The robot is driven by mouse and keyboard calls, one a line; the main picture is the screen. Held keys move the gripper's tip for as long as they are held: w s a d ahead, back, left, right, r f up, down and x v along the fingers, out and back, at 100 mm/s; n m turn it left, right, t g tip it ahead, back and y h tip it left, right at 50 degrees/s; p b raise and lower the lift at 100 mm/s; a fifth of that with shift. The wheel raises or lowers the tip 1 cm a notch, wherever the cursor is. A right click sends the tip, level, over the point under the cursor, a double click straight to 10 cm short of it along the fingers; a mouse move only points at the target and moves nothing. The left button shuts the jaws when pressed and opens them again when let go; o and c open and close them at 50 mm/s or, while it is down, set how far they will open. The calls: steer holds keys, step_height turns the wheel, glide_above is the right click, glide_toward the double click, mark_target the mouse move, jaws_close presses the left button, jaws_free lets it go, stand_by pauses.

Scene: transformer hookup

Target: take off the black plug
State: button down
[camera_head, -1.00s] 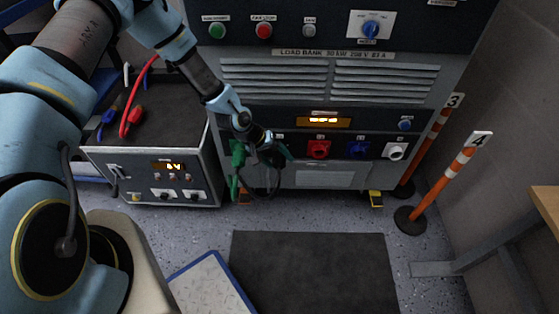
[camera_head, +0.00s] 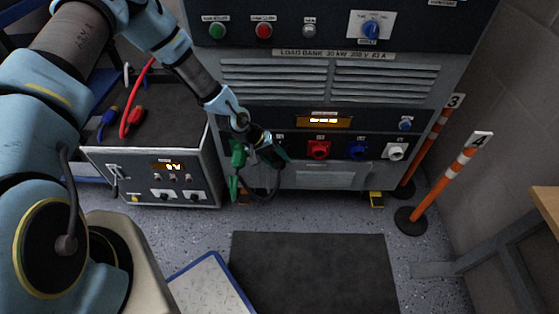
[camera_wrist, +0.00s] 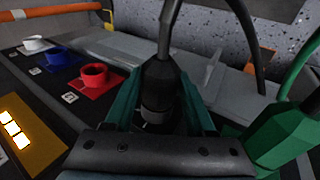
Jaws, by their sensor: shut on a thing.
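The black plug (camera_wrist: 160,82) stands between the two teal fingers of my gripper (camera_wrist: 160,105) in the wrist view, with its cable running up from its back. My gripper is shut on it. In the head view my gripper (camera_head: 270,149) is at the left end of the load bank's socket row, and it mostly hides the plug. The plug's front end and its socket are hidden, so I cannot tell how deep it sits.
A green plug (camera_head: 238,157) with its cable is close beside my gripper; it also shows in the wrist view (camera_wrist: 278,135). Red (camera_head: 318,149), blue (camera_head: 357,150) and white (camera_head: 395,151) sockets lie to the right. A test unit (camera_head: 155,165) stands left. Striped posts stand right.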

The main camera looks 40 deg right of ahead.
steer(key=shift+w+a+f+h+b, duration=0.15)
steer(key=shift+f+h+b, duration=0.1)
steer(key=shift+h+b, duration=0.2)
steer(key=shift+s+f+g+b, duration=0.1)
steer(key=shift+s+g+b, duration=0.1)
steer(key=shift+g+b, duration=0.3)
steer(key=shift+h, duration=0.35)
steer(key=shift+g+h+b, duration=0.4)
steer(key=shift+h+b, duration=0.1)
steer(key=shift+b, duration=0.9)
steer(key=shift+w+b, duration=0.1)
steer(key=shift+b, duration=0.65)
steer(key=shift+g+h+b, duration=0.5)
steer(key=shift+b, duration=0.4)
steer(key=shift+g+h+b, duration=0.5)
steer(key=shift+h+b, duration=0.2)
steer(key=shift+b, duration=1.45)
steer(key=shift+b, duration=0.35)
